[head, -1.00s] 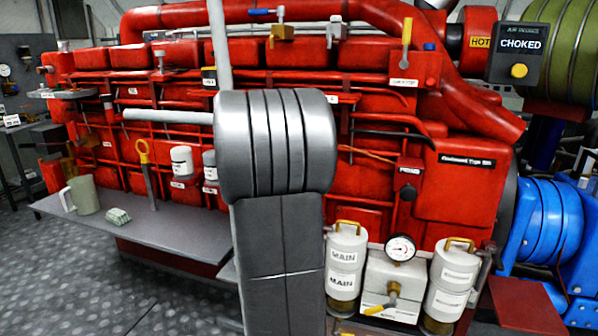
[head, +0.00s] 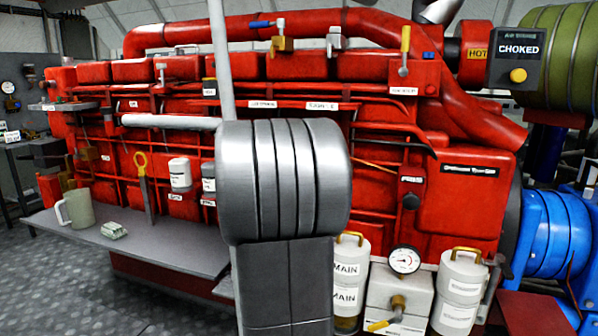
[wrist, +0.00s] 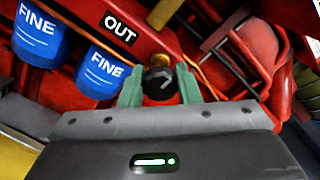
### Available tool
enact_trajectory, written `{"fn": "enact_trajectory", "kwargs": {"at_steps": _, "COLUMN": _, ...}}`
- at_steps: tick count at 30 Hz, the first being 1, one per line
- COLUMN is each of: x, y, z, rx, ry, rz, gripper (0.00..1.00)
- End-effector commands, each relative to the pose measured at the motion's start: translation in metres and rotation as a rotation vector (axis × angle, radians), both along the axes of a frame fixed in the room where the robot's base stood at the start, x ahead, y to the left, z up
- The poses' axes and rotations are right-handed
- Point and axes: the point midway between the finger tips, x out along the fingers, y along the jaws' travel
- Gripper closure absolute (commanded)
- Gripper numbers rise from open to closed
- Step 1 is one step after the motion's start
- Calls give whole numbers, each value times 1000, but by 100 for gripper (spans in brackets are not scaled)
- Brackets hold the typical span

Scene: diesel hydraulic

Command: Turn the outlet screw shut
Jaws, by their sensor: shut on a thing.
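In the wrist view, the outlet screw shows as a round black knob (wrist: 157,83) with a brass part (wrist: 161,60) just behind it. My gripper (wrist: 160,88) has its two green fingers on either side of the knob, shut on it. A black label reading OUT (wrist: 119,28) is on the red surface just above and left of the knob. In the head view my own arm hides the gripper and the screw.
Two blue canisters marked FINE (wrist: 104,73) are left of the gripper in the wrist view. A red pipe (wrist: 215,30) runs close on the right. In the head view a grey shelf (head: 185,253) holds a mug (head: 77,208); white MAIN canisters (head: 346,285) stand right of my arm.

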Motion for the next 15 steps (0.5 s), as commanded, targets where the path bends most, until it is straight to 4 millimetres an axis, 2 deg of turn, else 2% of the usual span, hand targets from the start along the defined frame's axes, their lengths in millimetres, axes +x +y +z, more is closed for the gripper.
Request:
{"fn": "enact_trajectory", "kwargs": {"at_steps": 11, "x": 0, "y": 0, "z": -2, "rx": 7, "ry": 2, "rz": -1, "gripper": 93}}
{"fn": "enact_trajectory", "kwargs": {"at_steps": 12, "x": 0, "y": 0, "z": -2, "rx": 7, "ry": 2, "rz": -1, "gripper": 66}}
{"fn": "enact_trajectory", "kwargs": {"at_steps": 15, "x": 0, "y": 0, "z": -2, "rx": 6, "ry": 1, "rz": -1, "gripper": 48}}
